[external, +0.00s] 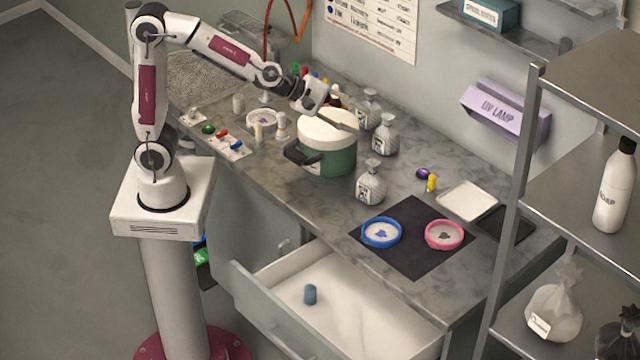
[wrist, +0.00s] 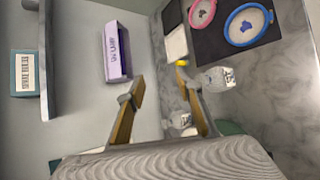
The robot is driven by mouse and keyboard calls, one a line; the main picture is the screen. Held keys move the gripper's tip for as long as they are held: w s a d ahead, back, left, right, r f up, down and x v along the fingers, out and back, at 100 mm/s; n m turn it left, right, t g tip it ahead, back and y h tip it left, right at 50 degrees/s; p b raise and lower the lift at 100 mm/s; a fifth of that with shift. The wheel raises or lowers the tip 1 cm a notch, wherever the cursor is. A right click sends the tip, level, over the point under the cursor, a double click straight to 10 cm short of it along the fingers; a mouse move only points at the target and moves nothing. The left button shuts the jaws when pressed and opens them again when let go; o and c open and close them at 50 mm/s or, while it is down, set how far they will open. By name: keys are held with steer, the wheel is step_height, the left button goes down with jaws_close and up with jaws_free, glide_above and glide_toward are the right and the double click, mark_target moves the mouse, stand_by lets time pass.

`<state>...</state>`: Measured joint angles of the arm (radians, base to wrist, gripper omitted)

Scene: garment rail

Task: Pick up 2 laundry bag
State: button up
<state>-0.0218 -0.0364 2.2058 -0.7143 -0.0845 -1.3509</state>
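Two tied bags sit on the lower shelf of the rack at the right. One is pale with a white tag (external: 554,310), and the other is dark (external: 622,335) and partly cut off by the picture edge. Three small grey, narrow-necked containers with labels (external: 370,185) (external: 384,136) (external: 369,106) stand on the counter; I cannot tell if they are bags or bottles. One shows right of my fingers in the wrist view (wrist: 217,79). My gripper (external: 343,116) is above the green pot, far from the rack. Its fingers (wrist: 160,76) are apart and empty.
The green pot with a white lid (external: 327,155) stands below my gripper. The drawer (external: 345,310) is open. A lilac UV lamp box (external: 505,115) is on the wall. A soap bottle (external: 614,190) stands on the rack.

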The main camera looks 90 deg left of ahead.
steer(key=w+a+f+n+y, duration=0.2)
steer(key=w+a+f+n, duration=0.15)
steer(key=a+n, duration=0.2)
steer(key=n+g+y, duration=0.5)
steer(key=n+y, duration=0.3)
steer(key=n, duration=1)
glide_toward(386, 120)
steer(key=shift+w+a+f, duration=0.2)
steer(key=shift+a+f, duration=0.2)
steer(key=shift+a, duration=0.3)
steer(key=shift+y, duration=0.3)
steer(key=shift+x, duration=1.3)
steer(key=shift+w, duration=0.1)
steer(key=shift+x, duration=2.5)
steer(key=shift+w+d, duration=0.15)
